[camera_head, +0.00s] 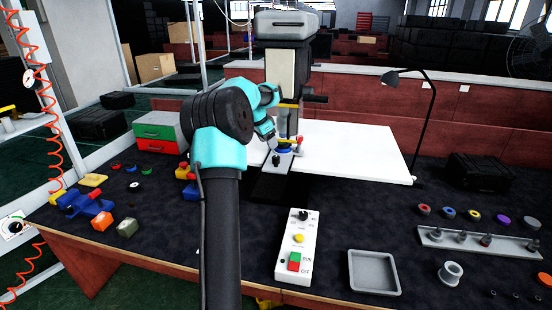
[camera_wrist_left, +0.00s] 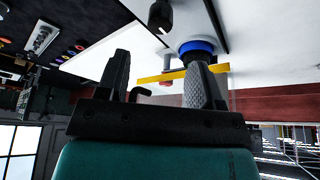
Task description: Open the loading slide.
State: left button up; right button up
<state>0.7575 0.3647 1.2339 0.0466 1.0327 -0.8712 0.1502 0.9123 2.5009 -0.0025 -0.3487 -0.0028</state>
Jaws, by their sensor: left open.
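The loading slide appears to be the pale block (camera_head: 283,164) with a dark knob, low at the front of the grey press (camera_head: 287,28). A blue ring (camera_head: 284,149) sits at it, and a blue ring also shows in the left wrist view (camera_wrist_left: 197,47). A black strip (camera_head: 268,188) runs from the block towards me. My left gripper (camera_wrist_left: 158,65) is open, its two dark fingers apart, close to the press. In the wrist view a yellow bar (camera_wrist_left: 165,76) crosses near the fingers; I cannot tell whether they touch it. My right gripper is not in view.
A white board (camera_head: 360,150) lies behind and right of the slide. A white control box (camera_head: 297,248) and grey tray (camera_head: 374,272) stand in front. A black lamp (camera_head: 425,130) rises at right. Coloured blocks and a drawer box (camera_head: 158,130) are at left.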

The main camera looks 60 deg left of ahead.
aim_at(276, 157)
pick_arm(q)
jog(key=x, duration=0.9)
jog(key=shift+w+f, duration=0.1)
jog(key=shift+f, duration=0.15)
jog(key=shift+c, duration=0.3)
grip_shut()
